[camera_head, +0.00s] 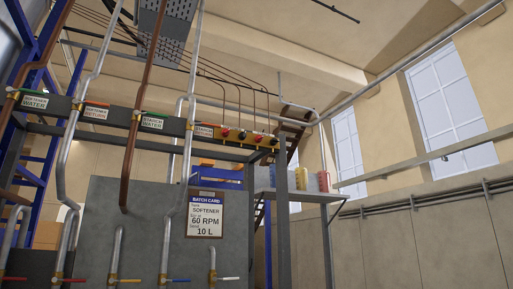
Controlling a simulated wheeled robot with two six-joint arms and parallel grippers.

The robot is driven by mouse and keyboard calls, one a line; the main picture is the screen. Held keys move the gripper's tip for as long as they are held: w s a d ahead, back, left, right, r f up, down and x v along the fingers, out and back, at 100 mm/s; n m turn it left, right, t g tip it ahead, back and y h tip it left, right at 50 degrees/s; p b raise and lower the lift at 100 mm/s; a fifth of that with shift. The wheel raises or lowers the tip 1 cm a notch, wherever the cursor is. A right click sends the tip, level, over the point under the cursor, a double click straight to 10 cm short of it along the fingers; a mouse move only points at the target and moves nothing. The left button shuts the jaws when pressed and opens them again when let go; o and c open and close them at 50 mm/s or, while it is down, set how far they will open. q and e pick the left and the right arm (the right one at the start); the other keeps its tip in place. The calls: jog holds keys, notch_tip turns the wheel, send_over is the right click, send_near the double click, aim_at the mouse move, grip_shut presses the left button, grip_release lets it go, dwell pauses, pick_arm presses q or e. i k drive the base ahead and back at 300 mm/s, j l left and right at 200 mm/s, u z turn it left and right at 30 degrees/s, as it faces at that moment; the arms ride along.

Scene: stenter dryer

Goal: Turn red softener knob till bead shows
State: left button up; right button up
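A yellow panel (250,145) is fixed at the right end of the grey overhead beam. It carries several small knobs, some red and some dark. A red knob (225,132) sits near its left end. Thin copper lines come down to the panel from above. The knobs are too small to tell their turn position, and I cannot make out any bead. A batch card (205,214) on the grey tank panel (150,240) reads softener, 60 RPM, 10 L. Neither of my grippers is in view.
Labels on the beam read softener water (35,101), softener return (95,112) and starch water (152,122). Vertical pipes cross the left half. Valves with coloured levers (178,281) line the bottom. A shelf (315,196) right of the panel holds coloured containers (302,178).

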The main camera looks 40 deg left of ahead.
aim_at(226, 133)
jog(key=i+u, duration=0.2)
jog(key=i, duration=0.2)
jog(key=i+l+u, duration=0.25)
jog(key=i, duration=0.15)
jog(key=i+l+u, duration=0.2)
jog(key=i, duration=0.2)
jog(key=j, duration=0.1)
